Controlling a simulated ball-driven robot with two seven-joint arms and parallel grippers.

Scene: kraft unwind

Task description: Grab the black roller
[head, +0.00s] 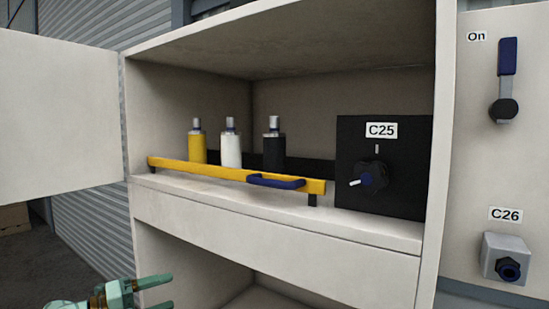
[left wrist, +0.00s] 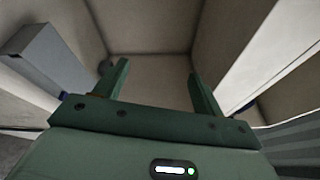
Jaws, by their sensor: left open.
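The black roller (head: 273,148) stands upright on the cabinet shelf, rightmost of three rollers, with a metal tip on top. A yellow bar (head: 225,172) with a blue handle (head: 276,181) runs across in front of the rollers and hides their lower ends. My left gripper (head: 168,292) is open and empty at the bottom left of the head view, below and in front of the shelf. In the left wrist view its two green fingers (left wrist: 160,82) stand apart with nothing between them. No roller can be made out in the left wrist view. My right gripper is not in view.
A yellow roller (head: 197,145) and a white roller (head: 231,147) stand left of the black one. A black C25 box (head: 405,188) with a knob stands at the shelf's right. An open cabinet door (head: 60,115) is at left. The lower compartment (head: 190,265) looks empty where seen.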

